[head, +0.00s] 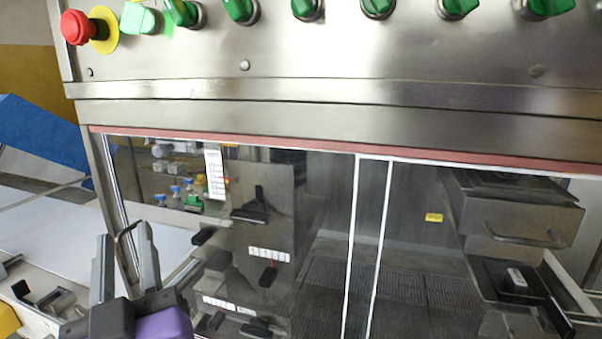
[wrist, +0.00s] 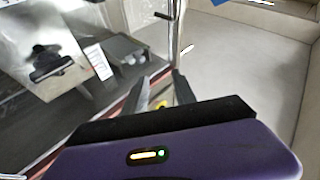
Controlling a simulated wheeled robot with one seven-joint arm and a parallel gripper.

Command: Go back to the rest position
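My gripper (head: 127,262) is at the lower left of the head view, in front of the left end of the machine's clear window. Its two grey fingers point up and stand apart, with nothing seen held between them. In the wrist view the fingers (wrist: 160,92) are also apart, and a small yellow patch shows between them. The purple gripper body fills the bottom of that view. The enrober (head: 260,105) is a steel machine with a clear front window. Dark handles and labels show behind the window.
A red emergency button (head: 76,27) and several green knobs (head: 377,6) line the panel above. A white belt surface (head: 50,235) lies to the left, with a blue part (head: 42,140) beyond it. The pale surface (wrist: 235,65) right of the gripper looks clear in the wrist view.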

